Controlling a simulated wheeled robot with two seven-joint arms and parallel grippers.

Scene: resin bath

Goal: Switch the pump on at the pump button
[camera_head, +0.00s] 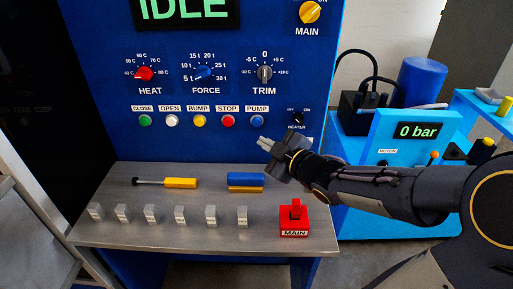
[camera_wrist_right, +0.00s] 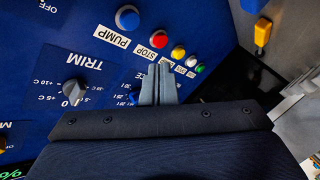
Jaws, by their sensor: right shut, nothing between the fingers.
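The pump button (camera_head: 256,121) is a round blue button under the PUMP label, at the right end of a row of coloured buttons on the blue panel. It also shows in the right wrist view (camera_wrist_right: 127,18), at the top. My right gripper (camera_head: 262,143) is shut and empty, a little below the pump button in the head view and apart from it as far as I can tell. Its closed fingertips (camera_wrist_right: 160,67) show in the wrist view, with the pump button up and to the left of them. My left gripper is not in view.
The stop button (camera_head: 228,121) is beside the pump button. A shelf (camera_head: 150,230) below carries a blue and yellow block (camera_head: 245,181), a yellow-handled tool (camera_head: 180,183), several grey switches and a red MAIN switch (camera_head: 294,219). The top display (camera_head: 184,10) reads IDLE; another (camera_head: 418,131) reads 0 bar.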

